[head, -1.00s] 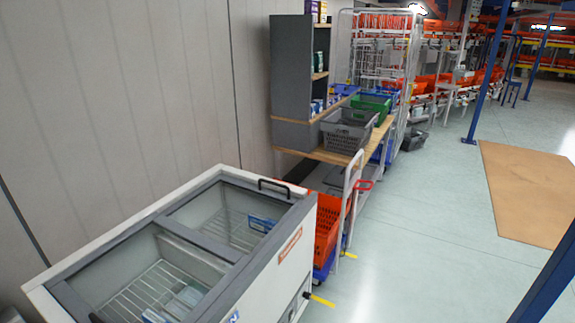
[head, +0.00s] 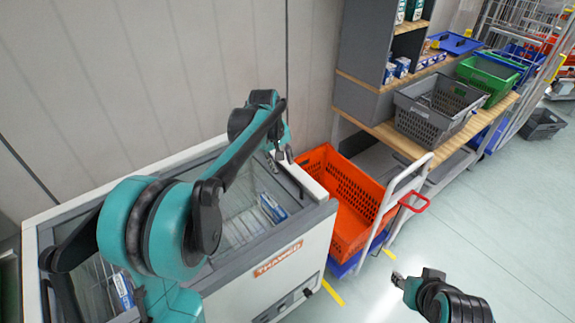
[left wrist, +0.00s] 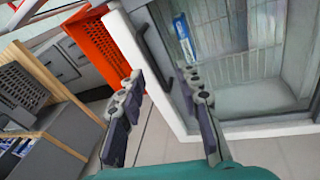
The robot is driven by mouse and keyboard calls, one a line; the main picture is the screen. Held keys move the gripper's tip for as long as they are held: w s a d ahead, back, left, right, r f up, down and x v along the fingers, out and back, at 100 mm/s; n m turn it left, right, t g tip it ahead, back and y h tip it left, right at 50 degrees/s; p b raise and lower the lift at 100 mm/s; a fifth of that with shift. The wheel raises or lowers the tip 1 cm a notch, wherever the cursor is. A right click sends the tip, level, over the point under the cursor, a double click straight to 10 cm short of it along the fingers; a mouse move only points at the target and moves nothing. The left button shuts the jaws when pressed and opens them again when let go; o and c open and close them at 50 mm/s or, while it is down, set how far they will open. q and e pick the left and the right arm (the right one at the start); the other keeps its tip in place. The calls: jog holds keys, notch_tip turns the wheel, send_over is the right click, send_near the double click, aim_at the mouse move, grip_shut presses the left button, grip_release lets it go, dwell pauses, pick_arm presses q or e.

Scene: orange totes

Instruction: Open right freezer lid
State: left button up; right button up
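The white chest freezer (head: 312,235) stands against the wall at the lower left. Its right glass lid (head: 238,222) looks closed, with a blue-and-white package (head: 271,207) visible through it. The lid's dark handle (left wrist: 150,38) shows in the left wrist view near the freezer's right end. My left gripper (head: 283,155) is above that end; in the left wrist view its two fingers (left wrist: 162,77) are apart, near the handle, with nothing held. In the head view the gripper and arm hide much of the handle and lid. My right gripper (head: 399,279) is low at the lower right, over the floor, its fingers too small to judge.
An orange crate (head: 350,200) on a cart stands close to the freezer's right side. Behind it, a wooden-topped bench (head: 395,135) holds a grey basket (head: 436,115) and a green basket (head: 487,80). The floor (head: 490,220) at right is clear.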

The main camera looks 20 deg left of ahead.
pick_arm(q)
jog(key=n+p, duration=0.1)
jog(key=n, duration=0.1)
send_near(288, 173)
jog(key=shift+g, duration=0.5)
jog(key=f, duration=0.2)
jog(key=w+f+b, duration=0.1)
jog(key=f, duration=0.2)
jog(key=w+d+f+b, duration=0.1)
jog(key=f, duration=0.2)
grip_shut()
